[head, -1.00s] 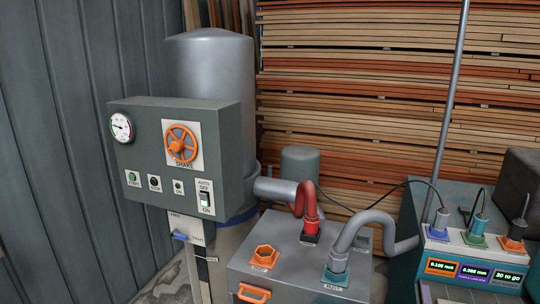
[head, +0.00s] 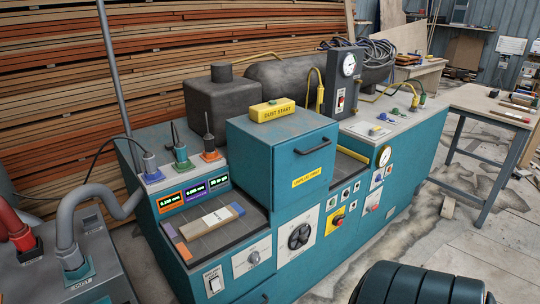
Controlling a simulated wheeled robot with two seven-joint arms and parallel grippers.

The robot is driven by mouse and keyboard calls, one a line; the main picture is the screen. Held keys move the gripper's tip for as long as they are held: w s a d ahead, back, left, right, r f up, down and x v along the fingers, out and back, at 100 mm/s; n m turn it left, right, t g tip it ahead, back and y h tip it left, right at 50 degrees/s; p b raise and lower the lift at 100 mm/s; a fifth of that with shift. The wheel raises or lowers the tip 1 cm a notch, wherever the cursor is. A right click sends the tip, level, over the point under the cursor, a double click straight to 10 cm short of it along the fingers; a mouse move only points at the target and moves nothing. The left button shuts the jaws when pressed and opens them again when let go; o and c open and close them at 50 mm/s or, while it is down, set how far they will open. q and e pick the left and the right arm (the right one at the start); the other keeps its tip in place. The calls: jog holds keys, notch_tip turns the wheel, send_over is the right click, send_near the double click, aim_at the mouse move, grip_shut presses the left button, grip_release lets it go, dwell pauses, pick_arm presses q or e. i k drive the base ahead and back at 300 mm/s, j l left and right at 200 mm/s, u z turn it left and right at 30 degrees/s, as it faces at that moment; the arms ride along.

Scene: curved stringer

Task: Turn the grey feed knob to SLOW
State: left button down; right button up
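A grey round knob (head: 253,257) sits on a pale square plate on the front of the teal machine (head: 285,205), low and near the middle of the head view. It is likely the feed knob, but the lettering around it is too small to read, so I cannot tell its setting. A white plate with a black rocker switch (head: 214,281) is to its left, and a black handwheel (head: 300,236) is to its right. Neither of my grippers is in view.
A sloped bed with a wooden block (head: 209,222) lies above the knob. A black handle (head: 314,146) juts from the teal box. A dark ribbed rounded shape (head: 420,285), unidentified, fills the lower right. Open floor (head: 440,240) shows at right.

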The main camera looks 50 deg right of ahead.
aim_at(254, 258)
jog(key=z, duration=1.55)
jog(key=i+l+u, duration=0.1)
jog(key=l+u, duration=0.2)
jog(key=l, duration=0.5)
jog(key=l+u, duration=0.25)
jog(key=l, duration=0.55)
jog(key=l+u, duration=0.3)
jog(key=l, duration=0.55)
jog(key=k+l+u, duration=0.15)
jog(key=l+u, duration=0.15)
jog(key=l, duration=0.5)
